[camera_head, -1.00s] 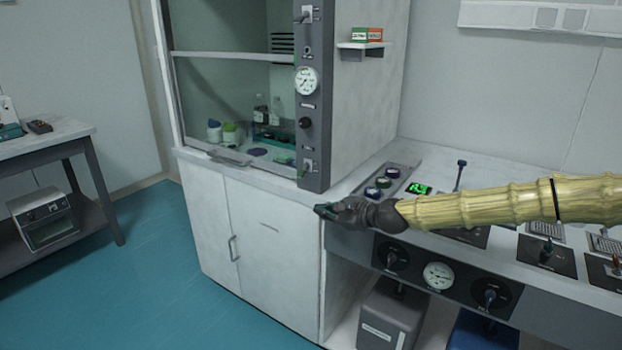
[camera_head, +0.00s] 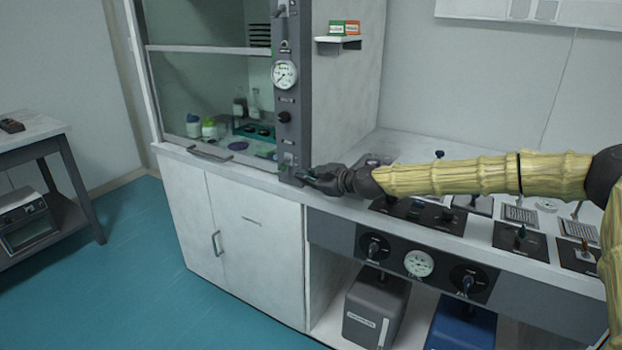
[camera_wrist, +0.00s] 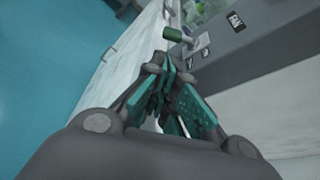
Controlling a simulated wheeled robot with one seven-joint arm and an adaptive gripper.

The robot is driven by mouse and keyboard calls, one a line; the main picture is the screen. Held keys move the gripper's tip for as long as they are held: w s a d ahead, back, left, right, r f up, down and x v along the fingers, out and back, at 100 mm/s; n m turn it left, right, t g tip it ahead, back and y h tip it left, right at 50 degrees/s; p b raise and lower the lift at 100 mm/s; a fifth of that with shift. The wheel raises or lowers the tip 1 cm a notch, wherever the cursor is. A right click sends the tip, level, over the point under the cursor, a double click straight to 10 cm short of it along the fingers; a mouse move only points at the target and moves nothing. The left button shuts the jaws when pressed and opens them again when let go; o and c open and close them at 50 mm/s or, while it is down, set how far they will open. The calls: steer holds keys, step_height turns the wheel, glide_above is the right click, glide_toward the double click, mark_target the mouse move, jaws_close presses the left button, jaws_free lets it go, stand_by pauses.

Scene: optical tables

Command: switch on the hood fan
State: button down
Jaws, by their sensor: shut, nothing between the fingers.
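The fume hood's grey control column (camera_head: 292,105) stands at the front right edge of the hood. Near its foot is the fan switch (camera_head: 288,160), a small toggle. My gripper (camera_head: 305,175) is shut and empty, just right of and slightly below the switch. In the wrist view its teal fingertips (camera_wrist: 164,66) are close below the green tip. I cannot tell whether they touch it. The fingers partly hide the panel's lower end.
A gauge (camera_head: 285,74) and a black knob (camera_head: 284,117) sit higher on the column. The hood sash (camera_head: 208,50) is partly raised over bottles. A bench (camera_head: 480,215) with switches and plates lies under my arm at the right. The floor (camera_head: 150,260) in front is clear.

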mark_target(292, 177)
steer(key=shift+x, duration=3.05)
